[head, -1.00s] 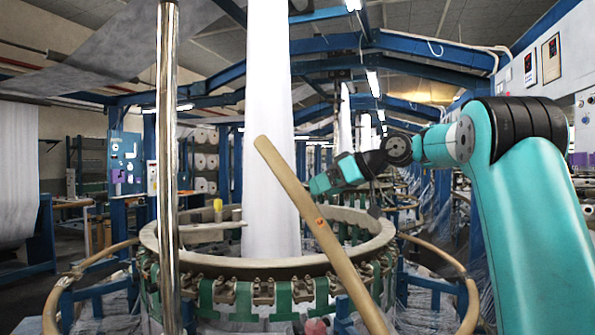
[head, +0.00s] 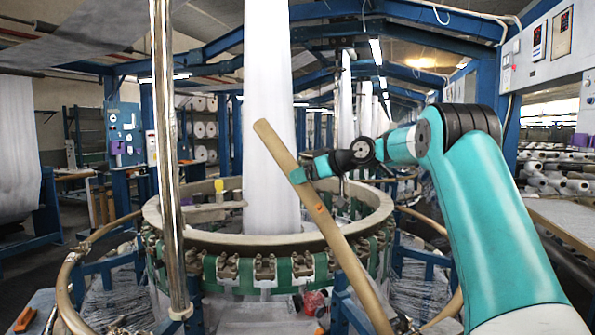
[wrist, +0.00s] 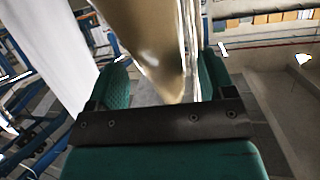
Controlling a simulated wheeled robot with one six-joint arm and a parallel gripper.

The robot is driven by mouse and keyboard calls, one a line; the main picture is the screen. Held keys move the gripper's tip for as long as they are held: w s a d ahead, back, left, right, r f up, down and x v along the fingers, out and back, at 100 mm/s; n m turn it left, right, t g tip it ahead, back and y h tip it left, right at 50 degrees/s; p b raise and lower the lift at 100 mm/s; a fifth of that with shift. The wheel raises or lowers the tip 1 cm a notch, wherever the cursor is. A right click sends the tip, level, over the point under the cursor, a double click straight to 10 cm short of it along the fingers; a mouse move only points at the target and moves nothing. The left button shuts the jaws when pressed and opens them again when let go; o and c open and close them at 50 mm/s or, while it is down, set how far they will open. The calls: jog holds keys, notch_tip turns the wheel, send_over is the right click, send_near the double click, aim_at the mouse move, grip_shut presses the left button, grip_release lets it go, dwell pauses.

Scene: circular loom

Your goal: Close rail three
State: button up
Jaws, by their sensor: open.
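A tan rail (head: 318,215) stands raised and tilted in front of the circular loom (head: 165,228), its upper end leaning left; no number shows on it. My gripper (head: 297,172) is beside the upper part of this rail in the head view. In the wrist view, the rail (wrist: 160,50) runs between the two green fingers of my open gripper (wrist: 163,78). Whether either finger touches it, I cannot tell. Other tan curved rails are lowered around the loom, one at the left (head: 68,275) and one at the right (head: 427,221).
A shiny metal post (head: 165,130) stands at the front left of the loom. A white fabric tube (head: 270,120) rises from the loom's middle. A blue frame (head: 345,310) is low at the front. A table (head: 570,222) stands at the right.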

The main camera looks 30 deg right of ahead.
jog(key=shift+p+x, duration=0.4)
jog(key=shift+x, duration=1)
jog(key=c, duration=1.2)
jog(key=shift+f, duration=0.15)
jog(key=shift+c, duration=0.3)
